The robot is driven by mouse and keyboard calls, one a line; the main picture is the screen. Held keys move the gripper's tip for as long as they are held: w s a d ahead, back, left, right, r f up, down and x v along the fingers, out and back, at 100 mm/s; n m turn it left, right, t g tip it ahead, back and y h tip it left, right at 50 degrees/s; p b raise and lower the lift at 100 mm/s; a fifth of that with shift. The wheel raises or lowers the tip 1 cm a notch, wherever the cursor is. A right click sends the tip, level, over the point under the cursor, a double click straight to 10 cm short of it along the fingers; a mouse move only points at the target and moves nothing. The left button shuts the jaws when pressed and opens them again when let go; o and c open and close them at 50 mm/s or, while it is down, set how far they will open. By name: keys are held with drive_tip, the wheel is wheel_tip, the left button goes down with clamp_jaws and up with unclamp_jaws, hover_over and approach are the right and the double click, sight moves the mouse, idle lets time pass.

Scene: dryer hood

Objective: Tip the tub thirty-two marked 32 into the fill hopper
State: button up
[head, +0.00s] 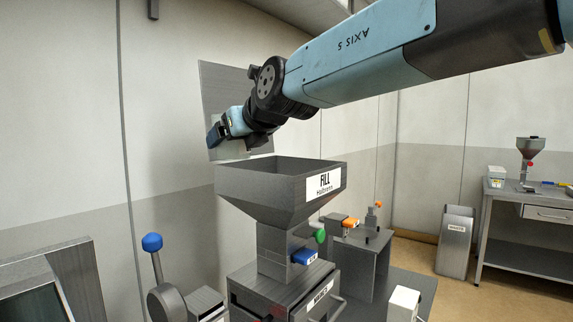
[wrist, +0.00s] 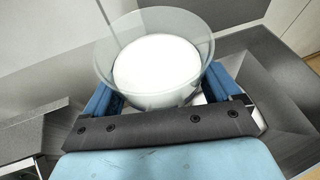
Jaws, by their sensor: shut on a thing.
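My gripper (head: 218,137) is above the back left rim of the fill hopper (head: 265,190), a grey square funnel with a white FILL label. In the wrist view my gripper (wrist: 165,95) has its blue fingers shut on either side of a clear round tub (wrist: 150,97). White material (wrist: 157,63) shows inside the tub. No number can be read on it, so I cannot tell if it is marked 32. In the head view the tub is mostly hidden or blends with the grey panel. Whether it is tilted is unclear.
A grey wall panel (head: 222,90) stands behind my gripper. A blue-knobbed lever (head: 152,243) is left of the hopper, and green and blue handles (head: 305,256) sit below it. At right are a grey bin (head: 456,240) and a bench (head: 530,195) with a small tub (head: 495,176).

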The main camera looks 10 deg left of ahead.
drive_tip(key=shift+d+r, duration=0.15)
drive_tip(key=shift+r, duration=0.05)
drive_tip(key=shift+w+m+g, duration=0.15)
drive_tip(key=shift+m+g, duration=0.15)
drive_tip(key=shift+m, duration=0.1)
drive_tip(key=shift+w+d+r+m, duration=0.15)
drive_tip(key=shift+r+m, duration=0.05)
drive_tip(key=shift+m, duration=0.1)
drive_tip(key=shift+w+d+f+m+g+y+p, duration=0.25)
drive_tip(key=shift+w+d+m+g+y, duration=0.2)
drive_tip(key=shift+w+m+g+y, duration=0.3)
drive_tip(key=shift+w+d+r+m, duration=0.3)
drive_tip(key=shift+d+r+m, duration=0.05)
drive_tip(key=shift+r+m, duration=0.2)
drive_tip(key=shift+w+d+f+m+g+y, duration=0.2)
drive_tip(key=shift+w+f+m+g+y, duration=0.05)
drive_tip(key=shift+w+f+m+g, duration=0.1)
drive_tip(key=shift+w+d+m+p, duration=0.15)
drive_tip(key=shift+w+m+p, duration=0.1)
drive_tip(key=shift+p, duration=0.05)
drive_tip(key=shift+w+d+f+m+g+y+p, duration=0.1)
drive_tip(key=shift+f+m+g+y+p, duration=0.25)
drive_tip(key=shift+m+p, duration=0.2)
drive_tip(key=shift+r+m+y, duration=0.35)
drive_tip(key=shift+r+m, duration=0.15)
drive_tip(key=shift+m, duration=0.05)
